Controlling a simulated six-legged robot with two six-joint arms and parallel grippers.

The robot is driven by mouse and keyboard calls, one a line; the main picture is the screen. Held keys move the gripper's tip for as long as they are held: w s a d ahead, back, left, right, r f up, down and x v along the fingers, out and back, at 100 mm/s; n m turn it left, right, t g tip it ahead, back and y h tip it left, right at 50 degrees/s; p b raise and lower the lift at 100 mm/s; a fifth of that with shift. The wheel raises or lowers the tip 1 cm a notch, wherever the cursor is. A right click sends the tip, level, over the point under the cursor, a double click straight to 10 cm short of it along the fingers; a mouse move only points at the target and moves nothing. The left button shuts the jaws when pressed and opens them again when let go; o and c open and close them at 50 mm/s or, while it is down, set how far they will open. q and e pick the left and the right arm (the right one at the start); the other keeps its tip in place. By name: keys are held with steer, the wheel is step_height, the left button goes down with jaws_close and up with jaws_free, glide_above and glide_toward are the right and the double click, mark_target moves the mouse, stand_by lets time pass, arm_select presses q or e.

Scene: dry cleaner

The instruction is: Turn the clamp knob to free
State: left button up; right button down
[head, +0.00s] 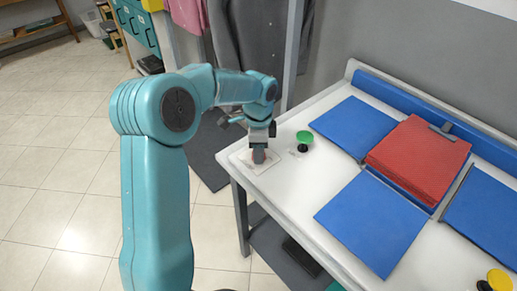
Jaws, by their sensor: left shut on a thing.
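The clamp knob (259,158) looks like a small reddish piece on a pale plate (271,168) at the table's near left corner. My left gripper (259,150) points down over the plate and is shut on the knob. The fingers hide much of the knob, so I cannot tell which way it is turned. My right gripper is out of view.
On the white table (299,185), a green button (304,137) stands just right of my gripper. Blue panels (372,222) surround a folded red cloth (416,160) under a metal clip (441,132). A yellow button (499,280) is at the lower right. Grey garments (255,45) hang behind.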

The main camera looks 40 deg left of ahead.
arm_select(q)
steer(key=n, duration=0.3)
steer(key=shift+n, duration=0.4)
steer(key=n, duration=0.4)
steer(key=shift+n+b, duration=0.3)
steer(key=shift+b, duration=0.05)
steer(key=n, duration=0.4)
steer(key=shift+n, duration=0.3)
steer(key=shift+n+b, duration=0.5)
steer(key=shift+n, duration=1.6)
steer(key=o, duration=1.1)
steer(key=shift+c, duration=0.2)
step_height(320, 180, up, 16)
steer(key=p, duration=0.2)
steer(key=shift+r, duration=0.2)
steer(key=shift+s, duration=0.15)
